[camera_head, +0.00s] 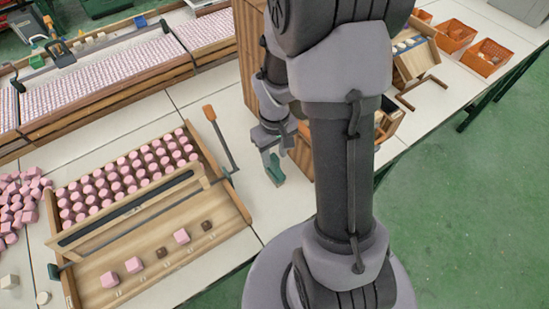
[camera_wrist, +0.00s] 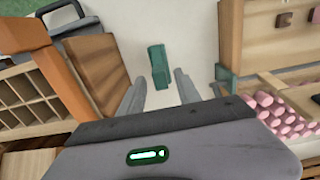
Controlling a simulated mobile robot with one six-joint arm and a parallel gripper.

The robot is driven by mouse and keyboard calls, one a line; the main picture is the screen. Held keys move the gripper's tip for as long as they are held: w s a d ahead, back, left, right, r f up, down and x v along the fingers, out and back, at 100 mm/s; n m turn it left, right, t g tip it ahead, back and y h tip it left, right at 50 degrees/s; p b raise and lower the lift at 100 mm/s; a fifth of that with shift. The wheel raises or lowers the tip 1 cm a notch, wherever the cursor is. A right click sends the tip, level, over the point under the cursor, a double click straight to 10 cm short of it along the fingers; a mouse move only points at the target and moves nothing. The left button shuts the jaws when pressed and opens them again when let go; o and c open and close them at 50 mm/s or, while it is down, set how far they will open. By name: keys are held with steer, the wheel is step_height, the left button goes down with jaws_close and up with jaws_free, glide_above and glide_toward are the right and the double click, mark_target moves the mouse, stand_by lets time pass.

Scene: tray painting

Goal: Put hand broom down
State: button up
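A small teal block-like thing, which seems to be the hand broom (camera_wrist: 158,66), is on the pale table top in the wrist view. It also shows in the head view (camera_head: 276,172), just below my gripper (camera_head: 269,154). In the wrist view my gripper (camera_wrist: 158,78) has its two fingers spread, with a gap on each side of the teal piece. The fingers do not touch it. I cannot tell its exact height against the table, and bristles are not clear.
A wooden tray (camera_head: 237,206) with rows of pink pieces and a long bar stands left of my gripper. A wooden box (camera_head: 249,50) stands close behind. Orange crates (camera_head: 486,57) are at the far right.

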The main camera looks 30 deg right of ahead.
step_height(320, 180, up, 7)
steer(key=shift+r+p, duration=0.2)
steer(key=shift+p, duration=0.85)
steer(key=s+a+r+m+t+y, duration=0.1)
steer(key=s+a+r+m+t, duration=0.1)
steer(key=s+a+r, duration=0.3)
steer(key=s+a+r+m+t+y, duration=0.1)
steer(key=s+a+r, duration=0.5)
steer(key=r, duration=0.8)
steer(key=a+m+t, duration=0.1)
steer(key=a+t, duration=0.1)
steer(key=a, duration=0.1)
steer(key=shift+s+a+r+m+t, duration=0.2)
steer(key=shift+a+m+t, duration=0.1)
steer(key=shift+m+t, duration=0.1)
steer(key=shift+f, duration=0.1)
steer(key=shift+f+b, duration=0.4)
steer(key=shift+b, duration=0.15)
